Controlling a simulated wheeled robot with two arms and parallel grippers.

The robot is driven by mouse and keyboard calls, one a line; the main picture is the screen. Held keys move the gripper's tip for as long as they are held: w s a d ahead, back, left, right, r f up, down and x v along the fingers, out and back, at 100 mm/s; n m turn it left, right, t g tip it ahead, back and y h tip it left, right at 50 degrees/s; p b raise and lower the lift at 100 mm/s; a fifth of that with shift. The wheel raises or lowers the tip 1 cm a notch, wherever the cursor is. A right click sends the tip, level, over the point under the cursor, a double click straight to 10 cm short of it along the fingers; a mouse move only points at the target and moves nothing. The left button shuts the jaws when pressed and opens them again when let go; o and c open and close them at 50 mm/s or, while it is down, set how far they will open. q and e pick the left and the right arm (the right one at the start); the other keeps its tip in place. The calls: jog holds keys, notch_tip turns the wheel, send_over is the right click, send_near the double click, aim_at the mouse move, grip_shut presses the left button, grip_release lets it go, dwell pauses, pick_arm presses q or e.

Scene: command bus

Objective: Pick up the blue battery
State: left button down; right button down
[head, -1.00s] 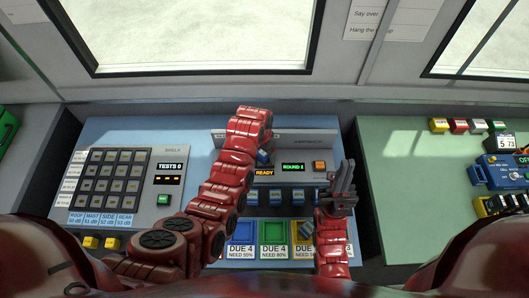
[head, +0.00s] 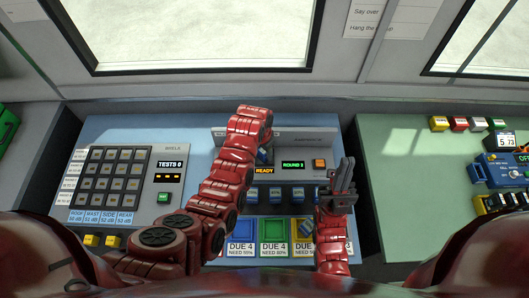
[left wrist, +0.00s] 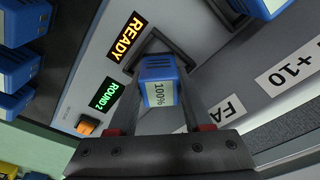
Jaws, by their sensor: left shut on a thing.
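A blue battery (left wrist: 158,86) with a white 100% label is between the fingers of my left gripper (left wrist: 160,118) in the left wrist view. My left gripper is shut on it, just in front of a dark square socket (left wrist: 176,48) beside the READY display. I cannot tell whether the battery's far end is still in the socket. In the head view the left hand hides most of this spot. My right gripper (head: 342,176) points upward to the right of the console, apart from the held battery; its finger gap is unclear.
Several other blue batteries (head: 275,194) stand in a row on the grey console below the displays. A keypad panel (head: 114,176) is at left, a green desk (head: 403,185) at right.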

pick_arm(q)
jog(key=shift+w+r+b, duration=0.1)
jog(key=shift+r+b, duration=0.45)
jog(key=shift+r, duration=0.2)
notch_tip(320, 180, up, 4)
jog(key=shift+f+b, duration=0.15)
jog(key=shift+b, duration=0.75)
notch_tip(320, 180, up, 4)
jog(key=shift+r+p, duration=0.1)
jog(key=shift+p, duration=0.95)
jog(key=shift+r+p, duration=0.35)
